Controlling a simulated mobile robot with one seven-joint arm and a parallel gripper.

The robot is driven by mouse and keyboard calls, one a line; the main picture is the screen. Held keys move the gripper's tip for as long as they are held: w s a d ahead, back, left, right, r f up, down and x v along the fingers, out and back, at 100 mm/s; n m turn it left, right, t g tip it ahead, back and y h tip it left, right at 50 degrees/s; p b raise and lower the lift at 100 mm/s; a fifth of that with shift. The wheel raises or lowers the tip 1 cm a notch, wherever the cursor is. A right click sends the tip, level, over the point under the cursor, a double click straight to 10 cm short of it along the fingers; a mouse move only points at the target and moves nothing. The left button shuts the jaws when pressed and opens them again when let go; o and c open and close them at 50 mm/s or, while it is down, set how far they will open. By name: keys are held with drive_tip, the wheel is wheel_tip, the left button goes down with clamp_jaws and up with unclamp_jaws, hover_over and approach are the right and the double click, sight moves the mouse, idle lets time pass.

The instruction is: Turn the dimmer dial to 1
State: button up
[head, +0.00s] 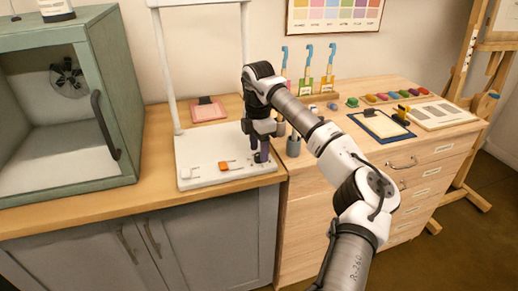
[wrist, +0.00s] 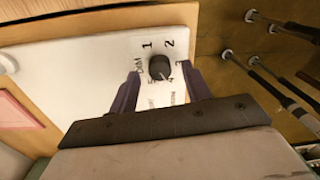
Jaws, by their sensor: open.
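The dimmer dial (wrist: 159,67) is a round black knob on the white base panel (wrist: 100,62), with the numbers 1 to 5 printed around it and the word DIM beside it. A small light mark shows at its lower edge, near the 4; I cannot clearly read it as the pointer. My gripper (wrist: 161,73) is open, with one dark finger on each side of the dial and visible gaps between. In the head view my gripper (head: 262,156) is low over the front right corner of the white base (head: 205,148) and hides most of the dial.
An orange rocker switch (head: 224,166) sits on the base, left of my gripper. The white upright frame (head: 166,70) rises behind. A green cabinet (head: 112,95) stands left.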

drive_tip(key=shift+f, duration=0.7)
drive_tip(key=c, duration=1)
